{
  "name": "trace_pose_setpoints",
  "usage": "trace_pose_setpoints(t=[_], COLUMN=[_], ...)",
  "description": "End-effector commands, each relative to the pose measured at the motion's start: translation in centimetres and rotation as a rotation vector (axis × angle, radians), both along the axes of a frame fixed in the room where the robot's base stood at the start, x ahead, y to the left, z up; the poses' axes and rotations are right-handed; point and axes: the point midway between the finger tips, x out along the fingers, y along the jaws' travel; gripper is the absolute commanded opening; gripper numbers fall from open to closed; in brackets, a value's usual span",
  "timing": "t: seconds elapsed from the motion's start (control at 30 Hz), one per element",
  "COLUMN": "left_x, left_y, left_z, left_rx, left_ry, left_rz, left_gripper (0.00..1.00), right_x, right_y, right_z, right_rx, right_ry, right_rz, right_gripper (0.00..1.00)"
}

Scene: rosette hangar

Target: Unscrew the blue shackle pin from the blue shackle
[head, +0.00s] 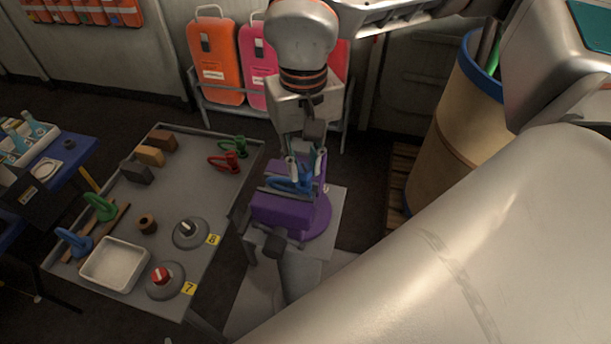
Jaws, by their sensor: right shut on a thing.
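The blue shackle (290,184) sits in the jaws of a purple vise (283,213) on a grey stand. My right gripper (306,164) points down from above, right over the shackle, with its fingers on either side of a small part there. It is shut on what appears to be the blue shackle pin, which the fingers mostly hide. I cannot tell how far the pin is threaded. My left gripper is not in view.
A grey table (195,152) to the left holds red (226,162) and green (234,146) shackles, a white tray (114,265), blocks and round weights. Another blue shackle-like piece (74,242) lies at its left. A barrel (455,120) stands right; orange and pink cases stand behind.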

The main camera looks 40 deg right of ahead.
Motion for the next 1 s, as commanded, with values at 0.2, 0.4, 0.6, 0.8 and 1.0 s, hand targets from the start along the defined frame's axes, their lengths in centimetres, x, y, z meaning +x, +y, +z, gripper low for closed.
trace_pose_setpoints(t=[0.2, 0.4, 0.6, 0.8, 1.0], left_x=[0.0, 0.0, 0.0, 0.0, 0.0], left_y=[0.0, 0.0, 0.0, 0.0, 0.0], left_z=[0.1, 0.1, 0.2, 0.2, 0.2], left_rx=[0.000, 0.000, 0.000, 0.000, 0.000], left_ry=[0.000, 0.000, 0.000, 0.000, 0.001], left_rz=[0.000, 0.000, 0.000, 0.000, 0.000], left_gripper=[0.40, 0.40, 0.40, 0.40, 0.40], right_x=[0.0, 0.1, 0.1, 0.1, 0.0], right_y=[0.0, 0.0, 0.0, 0.0, 0.0], right_z=[0.7, 1.2, 1.8, 2.3, 2.8], right_rx=[0.001, 0.000, 0.000, 0.001, 0.000], right_ry=[-0.001, -0.002, -0.002, -0.001, -0.001], right_rz=[-0.001, -0.002, -0.001, -0.001, -0.001], right_gripper=[0.00, 0.00, 0.00, 0.00, 0.00])
